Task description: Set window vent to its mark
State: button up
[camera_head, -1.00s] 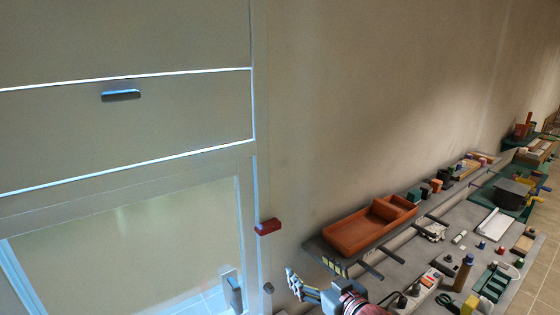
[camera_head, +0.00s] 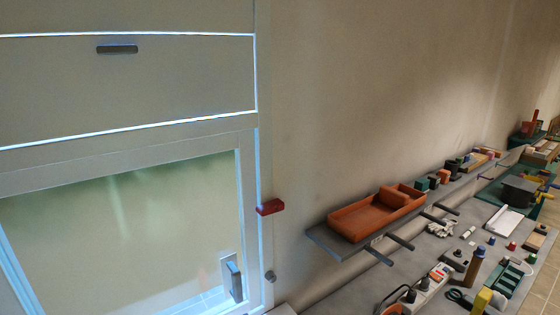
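A window fills the left side of the head view. Its upper part is a pale panel (camera_head: 180,90) with a dark, narrow handle (camera_head: 117,49) near its top edge, bordered by bright lines above and below. I cannot tell whether this panel is the vent or whether it is open. Below it is a glazed sash (camera_head: 110,230) with an upright lever handle (camera_head: 232,278) at its lower right. A red block (camera_head: 270,207) sticks out beside the right window frame; I cannot tell if it is the mark. My gripper is not in view.
A wall shelf (camera_head: 335,241) holds an orange tray (camera_head: 344,226) and small blocks, with dark bars sticking out in front. The wall between window and shelf is bare.

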aim_at(51, 86)
jog(key=u, duration=1.45)
